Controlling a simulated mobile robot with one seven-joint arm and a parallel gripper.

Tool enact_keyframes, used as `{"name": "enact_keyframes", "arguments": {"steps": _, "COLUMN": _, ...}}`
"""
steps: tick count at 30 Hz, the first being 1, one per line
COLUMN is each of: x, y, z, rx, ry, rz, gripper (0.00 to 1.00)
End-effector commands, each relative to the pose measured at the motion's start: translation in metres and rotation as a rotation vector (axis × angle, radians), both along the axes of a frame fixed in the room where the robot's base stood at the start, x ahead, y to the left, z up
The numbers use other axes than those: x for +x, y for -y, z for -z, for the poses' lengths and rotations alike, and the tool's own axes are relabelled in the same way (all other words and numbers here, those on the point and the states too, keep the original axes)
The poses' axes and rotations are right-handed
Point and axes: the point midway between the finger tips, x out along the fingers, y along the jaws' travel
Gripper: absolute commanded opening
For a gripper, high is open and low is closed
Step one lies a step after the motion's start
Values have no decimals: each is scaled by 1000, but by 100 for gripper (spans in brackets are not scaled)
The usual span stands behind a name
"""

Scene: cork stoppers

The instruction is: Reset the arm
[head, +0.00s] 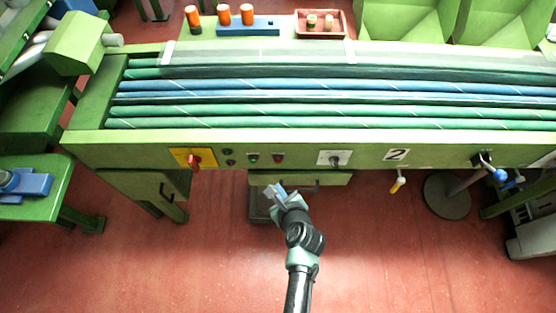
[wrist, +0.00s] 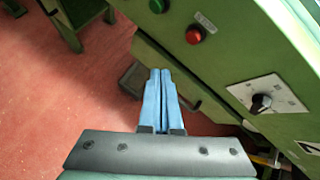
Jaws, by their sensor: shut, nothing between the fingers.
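My gripper (head: 270,189) shows in the head view at the lower middle, in front of the green machine (head: 300,149). It is at the height of the machine's lower front, near a drawer with a dark handle. In the wrist view, the two blue fingers (wrist: 160,72) lie together with nothing between them. They point towards the drawer area and a dark grey box-like step (wrist: 130,80) near the floor. My arm reaches up from the bottom of the head view.
Several green and blue rollers run along the machine top. The front panel carries a red switch (head: 194,161) and knobs. Red floor (head: 150,265) is clear around my arm.

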Motion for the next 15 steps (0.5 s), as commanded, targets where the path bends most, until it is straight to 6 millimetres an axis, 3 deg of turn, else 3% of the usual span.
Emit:
{"name": "enact_keyframes", "arguments": {"steps": 11, "x": 2, "y": 0, "z": -2, "rx": -6, "ry": 6, "rz": -5, "gripper": 0}}
{"name": "enact_keyframes", "arguments": {"steps": 15, "x": 27, "y": 4, "z": -34, "rx": -96, "ry": 92, "rz": -67, "gripper": 0}}
